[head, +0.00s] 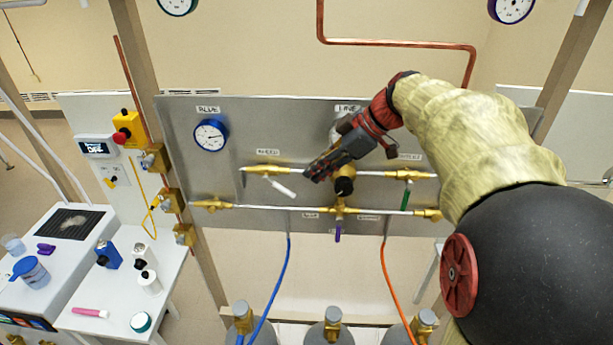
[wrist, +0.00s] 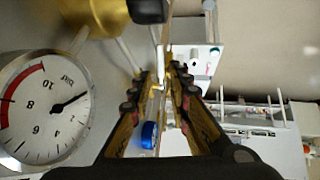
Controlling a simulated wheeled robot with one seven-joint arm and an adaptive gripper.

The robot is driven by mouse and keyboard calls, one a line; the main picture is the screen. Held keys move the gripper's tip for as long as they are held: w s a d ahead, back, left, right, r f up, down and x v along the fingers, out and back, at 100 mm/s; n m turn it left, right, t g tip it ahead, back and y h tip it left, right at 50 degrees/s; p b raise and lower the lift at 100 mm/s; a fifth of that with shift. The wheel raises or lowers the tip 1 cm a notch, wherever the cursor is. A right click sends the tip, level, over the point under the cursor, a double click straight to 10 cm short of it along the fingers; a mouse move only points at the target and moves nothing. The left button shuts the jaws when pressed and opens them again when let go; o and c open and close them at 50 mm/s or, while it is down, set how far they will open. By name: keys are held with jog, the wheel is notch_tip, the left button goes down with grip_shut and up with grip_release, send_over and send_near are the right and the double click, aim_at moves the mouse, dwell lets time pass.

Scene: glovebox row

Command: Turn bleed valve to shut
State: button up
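My gripper (head: 308,176) reaches across the front of the panel and points left. Its tips are close to the right of a white lever handle (head: 284,188), which slants down to the right from a brass valve (head: 265,170) on the upper pipe. In the wrist view my gripper (wrist: 160,76) has its two fingers apart with a narrow gap, and a small pale piece shows at the gap, perhaps the white handle. No firm grasp shows. A green-handled valve (head: 407,195) and a purple-handled valve (head: 338,234) are also on the panel. Labels are too blurred to tell surely which is bleed.
The grey panel (head: 230,240) carries a blue-rimmed gauge (head: 210,135). A large white gauge (wrist: 45,108) is close by in the wrist view. Blue (head: 285,265) and orange (head: 387,275) hoses hang below toward gas cylinders. A white table (head: 125,285) with bottles stands left.

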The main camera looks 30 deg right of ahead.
jog(key=shift+s+d+r, duration=0.25)
jog(key=shift+s+r, duration=0.05)
jog(key=shift+r, duration=0.15)
